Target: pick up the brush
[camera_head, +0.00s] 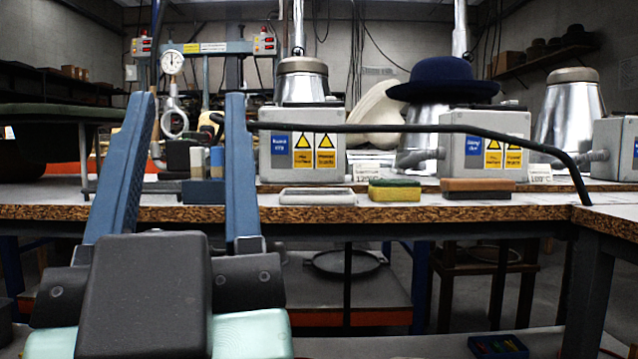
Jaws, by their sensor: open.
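A brush (478,185) with a reddish-brown wooden back and a dark underside lies near the front edge of the workbench, right of centre in the head view. My gripper (188,112) is at the left of the view, with its two blue fingers spread wide apart and pointing up and away. I see nothing held between the fingers. The gripper is well to the left of the brush and apart from it.
A yellow-green sponge (394,190) and a pale flat dish (317,196) lie left of the brush on the workbench (400,213). A dark bent bar (420,128) crosses above them. Grey control boxes (302,145), metal hat forms and a navy hat (443,80) stand behind.

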